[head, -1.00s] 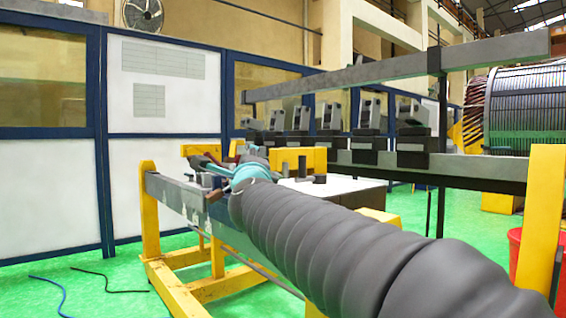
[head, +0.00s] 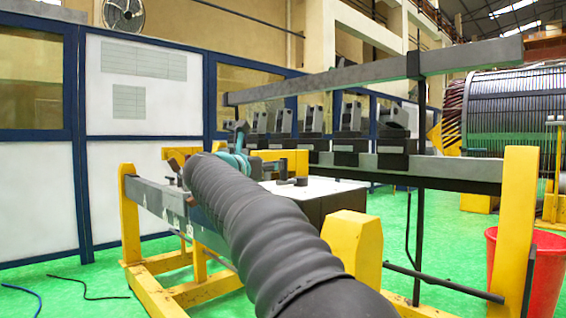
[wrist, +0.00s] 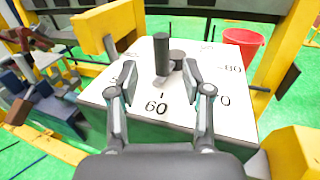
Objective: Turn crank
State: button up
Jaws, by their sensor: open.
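The crank (wrist: 162,52) is dark grey, with an upright post and a short flat arm, on the white top of a box (wrist: 230,112). The top is a dial with numbers; "60" shows just below the crank. In the wrist view my gripper (wrist: 160,70) is open, with one finger on each side of the crank post in the picture. I cannot tell whether either finger touches it. In the head view the box's white top (head: 330,188) and the crank (head: 300,180) show past my arm.
Yellow frame posts (head: 513,230) and grey rails (head: 430,168) with several dark clamp blocks stand around the box. A red bucket (head: 541,270) stands at the right. Green floor is open at the left, with a blue and a black cable lying on it.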

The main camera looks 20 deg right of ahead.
aim_at(284, 180)
jog(key=p+x, duration=0.1)
jog(key=x, duration=0.7)
jog(key=shift+w+d, duration=0.15)
jog(key=shift+d, duration=0.15)
grip_shut()
